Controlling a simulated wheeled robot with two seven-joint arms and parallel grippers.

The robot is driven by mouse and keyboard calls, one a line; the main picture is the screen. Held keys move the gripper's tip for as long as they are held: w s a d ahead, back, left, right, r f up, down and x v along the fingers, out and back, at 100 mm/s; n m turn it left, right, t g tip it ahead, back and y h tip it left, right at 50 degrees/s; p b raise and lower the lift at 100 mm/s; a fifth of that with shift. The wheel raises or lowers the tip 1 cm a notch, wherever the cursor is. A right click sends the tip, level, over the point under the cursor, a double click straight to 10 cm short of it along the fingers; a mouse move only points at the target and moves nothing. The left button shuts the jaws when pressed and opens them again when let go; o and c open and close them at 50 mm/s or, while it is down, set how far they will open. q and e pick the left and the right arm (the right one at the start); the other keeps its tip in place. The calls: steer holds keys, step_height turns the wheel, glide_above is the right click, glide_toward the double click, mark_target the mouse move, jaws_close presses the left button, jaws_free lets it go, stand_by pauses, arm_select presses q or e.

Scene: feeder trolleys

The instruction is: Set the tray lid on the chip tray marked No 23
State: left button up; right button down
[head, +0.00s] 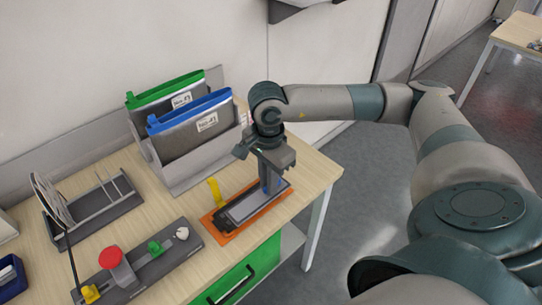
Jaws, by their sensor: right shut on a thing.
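My right gripper (270,183) points down over the right front part of the table and is shut on a flat grey piece that looks like the tray lid (241,208). The lid lies at or just above a dark tray set in an orange base (225,236). I cannot tell whether the lid is fully seated. A yellow upright tab (215,193) stands at the far left edge of this tray. No number is readable on the tray from here. My left gripper is out of view.
Behind stands a grey rack (186,174) with a green-edged pouch (165,97) and a blue-edged pouch (190,131), both labelled. A grey fixture (150,264) with a red knob (110,259) lies at front left. A reel holder (95,212) stands at left.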

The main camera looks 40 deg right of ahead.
steer(key=shift+w+a+f+b, duration=0.1)
steer(key=shift+w+f, duration=0.4)
steer(key=shift+w, duration=0.25)
steer(key=shift+w+a+f+b, duration=0.1)
steer(key=shift+w+f+b, duration=0.05)
steer(key=shift+w+f, duration=0.55)
steer(key=shift+w+f+b, duration=0.1)
steer(key=shift+w+f, duration=0.25)
steer(key=shift+w, duration=0.5)
steer(key=shift+w+f+b, duration=0.1)
steer(key=shift+f+b, duration=0.85)
steer(key=shift+b, duration=0.1)
steer(key=shift+b, duration=0.85)
steer(key=shift+f, duration=0.15)
steer(key=shift+f+b, duration=0.1)
steer(key=shift+b, duration=0.2)
